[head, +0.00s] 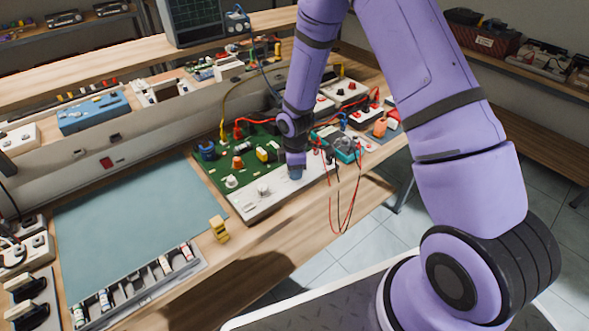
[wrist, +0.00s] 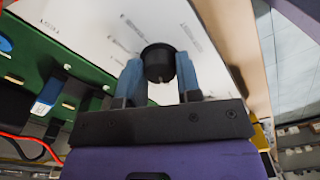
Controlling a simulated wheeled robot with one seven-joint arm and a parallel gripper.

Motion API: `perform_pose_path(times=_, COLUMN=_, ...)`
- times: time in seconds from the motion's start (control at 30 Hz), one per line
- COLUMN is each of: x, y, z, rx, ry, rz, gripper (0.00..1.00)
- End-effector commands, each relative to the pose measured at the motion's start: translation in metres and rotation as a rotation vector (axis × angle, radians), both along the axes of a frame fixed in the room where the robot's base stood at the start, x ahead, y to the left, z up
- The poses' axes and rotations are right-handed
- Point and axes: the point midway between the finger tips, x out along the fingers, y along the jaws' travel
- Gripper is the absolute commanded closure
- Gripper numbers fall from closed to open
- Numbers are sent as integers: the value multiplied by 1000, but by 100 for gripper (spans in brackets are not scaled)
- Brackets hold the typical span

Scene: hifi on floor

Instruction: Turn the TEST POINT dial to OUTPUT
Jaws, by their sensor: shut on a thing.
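The white control panel (head: 243,203) lies at the front of the green circuit board on the bench. My gripper (head: 296,172) points down at the right part of this panel and hides the dial in the head view. In the wrist view, the round black dial (wrist: 158,60) sits between the two blue fingertips of my gripper (wrist: 159,76), which is shut on it. A small light mark shows on the dial's near edge. Print on the white panel (wrist: 110,25) is too small and blurred to read, so I cannot tell which label the dial points to.
The green board (head: 215,165) carries several components and wires behind the panel. Red and black leads (head: 345,205) hang over the bench edge to the right. A yellow block (head: 219,229) stands near the front edge. The blue-green mat (head: 125,225) on the left is clear.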

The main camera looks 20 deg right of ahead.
Motion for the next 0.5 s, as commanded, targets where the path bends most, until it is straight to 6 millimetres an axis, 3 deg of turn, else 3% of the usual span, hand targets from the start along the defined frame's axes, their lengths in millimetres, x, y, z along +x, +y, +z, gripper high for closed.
perform_pose_path(times=0.23, x=0, y=0, z=0, rx=0, ry=0, rz=-70, gripper=91)
perform_pose_path(times=0.5, x=0, y=0, z=0, rx=0, ry=0, rz=-264, gripper=91)
